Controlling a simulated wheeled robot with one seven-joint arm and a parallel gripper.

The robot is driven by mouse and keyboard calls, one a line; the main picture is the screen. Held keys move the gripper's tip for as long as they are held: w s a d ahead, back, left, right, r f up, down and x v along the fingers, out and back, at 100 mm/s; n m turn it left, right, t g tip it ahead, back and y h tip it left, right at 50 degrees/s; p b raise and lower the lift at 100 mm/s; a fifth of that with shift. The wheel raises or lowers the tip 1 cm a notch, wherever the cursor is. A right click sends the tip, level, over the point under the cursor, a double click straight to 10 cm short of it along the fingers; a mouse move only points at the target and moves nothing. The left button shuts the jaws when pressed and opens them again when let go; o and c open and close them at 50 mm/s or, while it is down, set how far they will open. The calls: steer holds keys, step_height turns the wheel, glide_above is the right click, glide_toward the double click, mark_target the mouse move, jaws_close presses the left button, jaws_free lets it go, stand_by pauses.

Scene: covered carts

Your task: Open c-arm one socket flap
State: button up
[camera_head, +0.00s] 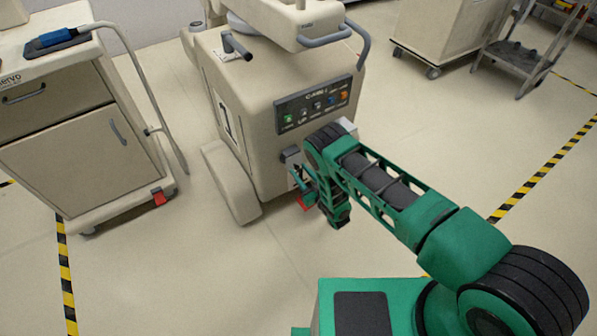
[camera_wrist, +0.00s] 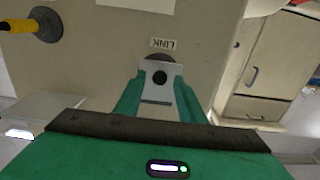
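The C-arm cart (camera_head: 262,120) is beige, with a dark button panel labelled C-ARM 1 (camera_head: 318,103) on its front. My gripper (camera_head: 298,178) is low at the cart's front, partly hidden by my arm. In the wrist view, my gripper (camera_wrist: 159,88) has its two green fingers apart. A light grey plate with a dark round hole (camera_wrist: 160,77), seemingly the socket flap, shows between them. It lies in front of a dark round socket, whose edge shows above it, by an upside-down LINK label (camera_wrist: 163,43). I cannot tell whether the fingers touch the plate.
A beige cabinet cart (camera_head: 75,140) stands at the left, with a blue-handled item (camera_head: 58,37) on top. Another cart (camera_head: 440,35) and a grey step stand (camera_head: 520,55) are at the back right. A yellow plug (camera_wrist: 35,25) is on the same face.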

steer(key=shift+w+a, duration=0.35)
steer(key=shift+w, duration=0.15)
jaws_close()
steer(key=shift+a, duration=0.15)
steer(key=shift+s+r, duration=0.1)
